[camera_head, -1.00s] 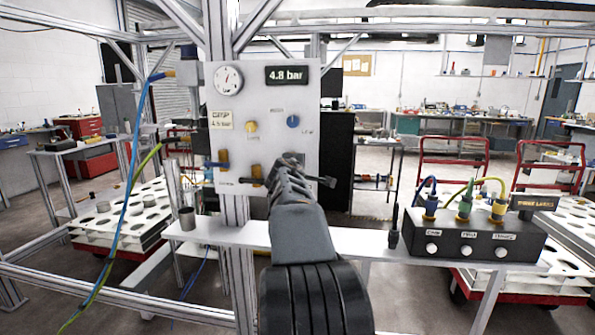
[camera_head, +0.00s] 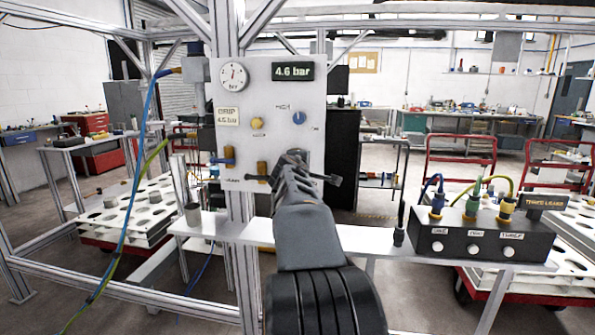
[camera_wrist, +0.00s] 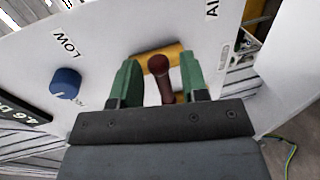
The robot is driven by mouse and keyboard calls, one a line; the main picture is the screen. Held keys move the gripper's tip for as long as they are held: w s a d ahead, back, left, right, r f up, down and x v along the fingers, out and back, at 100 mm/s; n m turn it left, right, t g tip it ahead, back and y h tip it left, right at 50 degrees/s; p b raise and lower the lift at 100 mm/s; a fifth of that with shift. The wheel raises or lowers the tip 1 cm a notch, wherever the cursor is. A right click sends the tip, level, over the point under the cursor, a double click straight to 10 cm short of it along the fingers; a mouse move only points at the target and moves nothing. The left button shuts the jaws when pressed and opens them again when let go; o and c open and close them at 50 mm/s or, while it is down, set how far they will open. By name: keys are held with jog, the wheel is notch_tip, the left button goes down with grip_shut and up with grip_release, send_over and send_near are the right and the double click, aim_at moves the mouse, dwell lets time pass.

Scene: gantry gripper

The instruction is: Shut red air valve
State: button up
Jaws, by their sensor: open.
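The red valve handle (camera_wrist: 160,66) shows dark red in the wrist view, with a round knob end, in front of a brass valve body (camera_wrist: 172,50) on the white panel. My gripper (camera_wrist: 161,82) has its green fingers open, one on each side of the handle, with small gaps visible; I cannot tell whether either touches. In the head view my gripper (camera_head: 293,160) is at the panel's (camera_head: 275,110) lower right and hides the red handle. A brass valve (camera_head: 262,168) shows just left of it.
The panel also carries a gauge (camera_head: 233,77), a display (camera_head: 292,71) reading 4.6 bar, a yellow knob (camera_head: 257,124), a blue knob (camera_head: 299,118) and a blue-handled valve (camera_head: 222,161). A shelf (camera_head: 215,228) with a black connector box (camera_head: 485,238) lies below. A blue hose (camera_head: 127,190) hangs left.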

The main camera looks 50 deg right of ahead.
jog(key=v, duration=1.2)
jog(key=a+f+m+g+y+p, duration=0.1)
jog(key=a+f+m+y+p, duration=0.35)
jog(key=a+p, duration=0.85)
jog(key=s+a+f+m+g+y+p, duration=0.1)
jog(key=s+a+f+g+y+p, duration=0.1)
jog(key=a, duration=0.6)
jog(key=s+a+f+g+y+p, duration=0.1)
jog(key=s+a+f+y+p, duration=0.1)
jog(key=s+a+f+y, duration=0.3)
jog(key=a+y, duration=0.2)
jog(key=a, duration=0.2)
jog(key=shift+s+m+g, duration=0.15)
jog(key=shift+m+g, duration=0.2)
jog(key=shift+g, duration=0.05)
